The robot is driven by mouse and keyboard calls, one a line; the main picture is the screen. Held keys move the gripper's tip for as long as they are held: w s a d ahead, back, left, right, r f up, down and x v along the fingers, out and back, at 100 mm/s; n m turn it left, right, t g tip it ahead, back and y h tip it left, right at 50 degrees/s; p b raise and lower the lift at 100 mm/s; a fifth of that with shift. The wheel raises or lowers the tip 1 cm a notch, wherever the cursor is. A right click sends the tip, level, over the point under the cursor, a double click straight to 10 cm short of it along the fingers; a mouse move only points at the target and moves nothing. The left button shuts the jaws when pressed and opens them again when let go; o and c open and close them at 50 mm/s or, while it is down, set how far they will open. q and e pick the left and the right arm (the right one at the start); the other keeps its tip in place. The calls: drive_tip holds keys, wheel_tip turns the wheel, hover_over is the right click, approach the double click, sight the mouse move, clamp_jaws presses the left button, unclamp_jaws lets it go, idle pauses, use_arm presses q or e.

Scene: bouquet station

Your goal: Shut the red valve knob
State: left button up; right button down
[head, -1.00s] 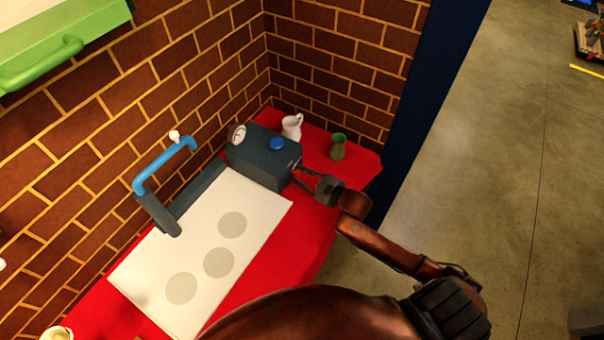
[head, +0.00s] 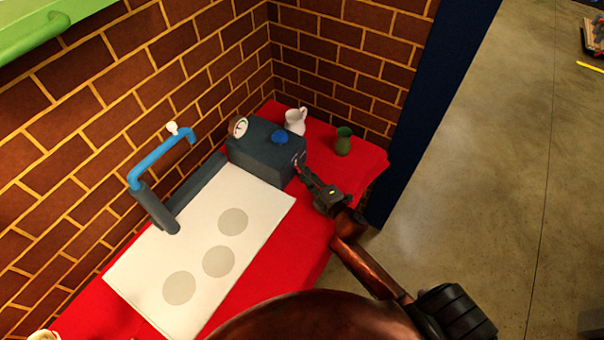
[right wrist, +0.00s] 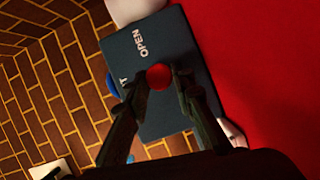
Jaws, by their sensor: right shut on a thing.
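The red valve knob (right wrist: 158,76) shows as a red ball on the dark box (right wrist: 183,48) in the right wrist view. My right gripper (right wrist: 160,78) is shut on it, one fingertip on each side. The word OPEN is on the box beside the knob, and the end of another label, a letter T, shows on the other side. In the head view, my right gripper (head: 299,164) reaches the right end of the dark box (head: 262,154); the knob is hidden or too small to tell there. My left gripper is not in view.
A blue spout (head: 160,158) stands at the left of the white mat (head: 200,215).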

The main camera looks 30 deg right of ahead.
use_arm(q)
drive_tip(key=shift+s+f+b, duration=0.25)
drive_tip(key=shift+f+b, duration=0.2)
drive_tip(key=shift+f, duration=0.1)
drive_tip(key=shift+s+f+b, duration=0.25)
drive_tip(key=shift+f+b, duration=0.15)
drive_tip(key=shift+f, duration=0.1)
use_arm(e)
drive_tip(key=shift+a+f+n+t, duration=0.2)
drive_tip(key=shift+n+t, duration=0.1)
drive_tip(key=shift+n, duration=0.5)
drive_tip(key=c, duration=1.7)
unclamp_jaws()
drive_tip(key=shift+d+r, duration=0.1)
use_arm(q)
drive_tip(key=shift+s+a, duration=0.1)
use_arm(e)
drive_tip(key=s, duration=0.4)
drive_tip(key=s+d, duration=0.1)
drive_tip(key=s, duration=0.7)
drive_tip(key=shift+d, duration=0.35)
